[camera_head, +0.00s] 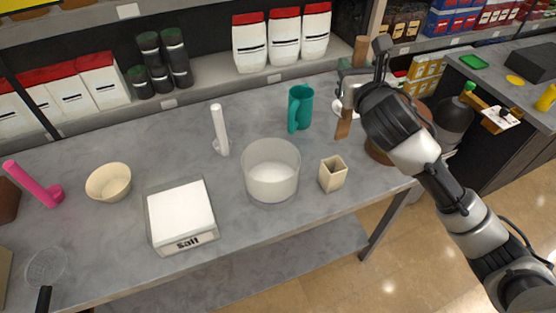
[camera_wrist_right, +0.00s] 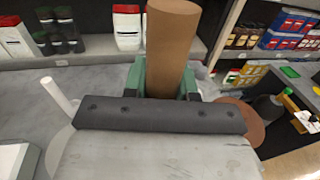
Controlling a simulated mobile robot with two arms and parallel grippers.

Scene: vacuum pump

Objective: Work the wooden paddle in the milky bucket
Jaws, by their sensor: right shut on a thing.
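The milky, translucent bucket (camera_head: 271,160) stands upright on the grey table near its middle, with whitish contents low inside. My right gripper (camera_head: 352,82) is shut on the wooden paddle (camera_head: 343,126), behind and to the right of the bucket. The paddle is roughly upright, its top end above the gripper and its lower part below; it is apart from the bucket. In the right wrist view the brown round handle of the paddle (camera_wrist_right: 172,45) sits between the green fingertips (camera_wrist_right: 166,78). Part of the paddle is hidden by the gripper. My left gripper is not in view.
A small beige square cup (camera_head: 333,174) stands right of the bucket. A teal pitcher (camera_head: 300,108) and a white upright rod (camera_head: 220,130) stand behind it. A white salt box (camera_head: 181,216) and a cream bowl (camera_head: 108,182) are to the left. A brown round object (camera_head: 380,150) is at the right.

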